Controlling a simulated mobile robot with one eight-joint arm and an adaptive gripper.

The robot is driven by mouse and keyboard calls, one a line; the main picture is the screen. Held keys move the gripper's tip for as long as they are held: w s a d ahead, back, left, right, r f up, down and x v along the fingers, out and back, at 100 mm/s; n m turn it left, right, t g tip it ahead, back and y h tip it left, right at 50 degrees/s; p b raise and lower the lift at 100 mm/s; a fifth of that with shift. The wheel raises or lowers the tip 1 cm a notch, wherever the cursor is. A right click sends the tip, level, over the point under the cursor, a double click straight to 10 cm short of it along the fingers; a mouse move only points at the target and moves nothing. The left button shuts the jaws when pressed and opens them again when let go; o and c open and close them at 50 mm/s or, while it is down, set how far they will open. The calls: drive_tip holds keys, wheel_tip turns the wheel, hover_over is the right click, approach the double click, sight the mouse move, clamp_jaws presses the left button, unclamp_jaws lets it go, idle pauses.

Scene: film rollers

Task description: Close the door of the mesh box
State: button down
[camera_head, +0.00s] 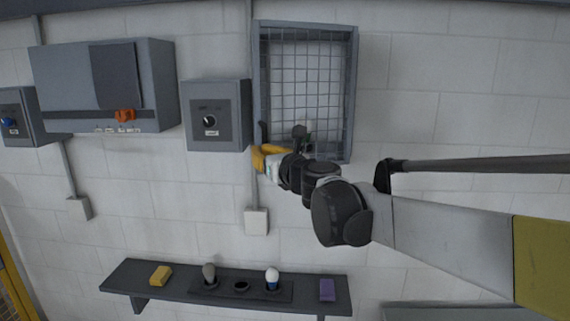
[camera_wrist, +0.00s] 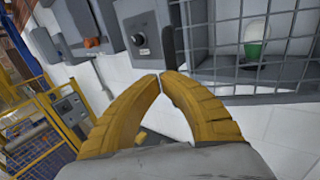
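The mesh box (camera_head: 352,95) is a grey wall-mounted frame with a wire mesh door (camera_head: 305,75). The mesh spans the front in the head view; I cannot tell whether the door sits flush. The door's mesh also fills the upper right of the wrist view (camera_wrist: 228,32). A white and green bulb (camera_wrist: 255,40) shows behind it. My gripper (camera_head: 259,157) has yellow fingers and is at the box's lower left corner. In the wrist view its fingertips (camera_wrist: 161,76) meet with nothing seen between them, near the door frame's lower left corner. I cannot tell whether they touch the frame.
A grey switch box with a knob (camera_head: 216,117) is just left of the mesh box. A larger grey cabinet (camera_head: 155,85) hangs further left. Below, a dark shelf (camera_head: 125,275) holds a yellow block, bulbs and a purple block. The wall right of the mesh box is clear.

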drive_tip(key=w+d+x, duration=0.1)
drive_tip(key=d+x, duration=0.1)
drive_tip(key=x, duration=1)
drive_tip(key=shift+w+r, duration=0.15)
drive_tip(key=shift+w, duration=0.25)
